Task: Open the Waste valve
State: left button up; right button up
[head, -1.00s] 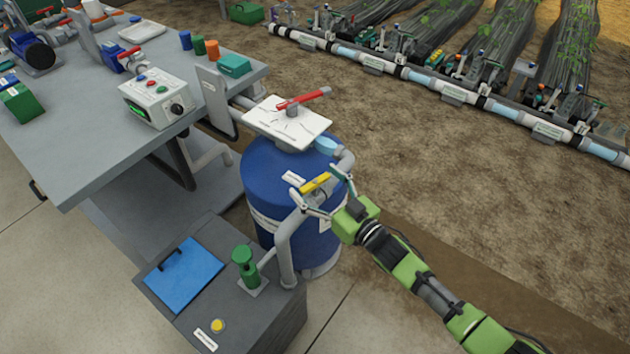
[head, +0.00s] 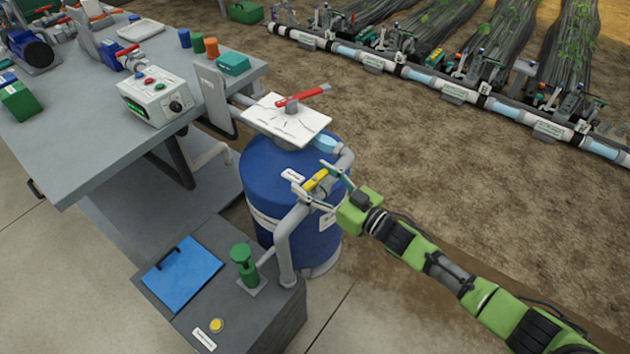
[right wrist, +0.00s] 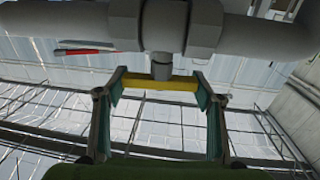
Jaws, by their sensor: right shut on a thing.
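A yellow valve handle (head: 317,180) sits on the grey pipe in front of the blue barrel. My right gripper (head: 318,184) has its fingers on both sides of this handle, shut on it. In the right wrist view the yellow handle (right wrist: 160,83) spans between the two teal fingers (right wrist: 160,95), below a grey pipe and valve body (right wrist: 165,30). No label naming this valve is readable. My left gripper does not show.
A red lever (head: 303,96) on a white plate (head: 265,122) sits above the blue barrel (head: 262,185). A dark box (head: 265,315) with a blue lid (head: 183,273) and a green fitting (head: 243,262) stands in front. A workbench (head: 70,150) is at left; open soil lies at right.

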jog(key=shift+n+g+y+b, duration=0.55)
jog(key=shift+n+g+y, duration=0.25)
jog(key=shift+g, duration=0.2)
jog(key=o, duration=1.1)
jog(key=v, duration=1.2)
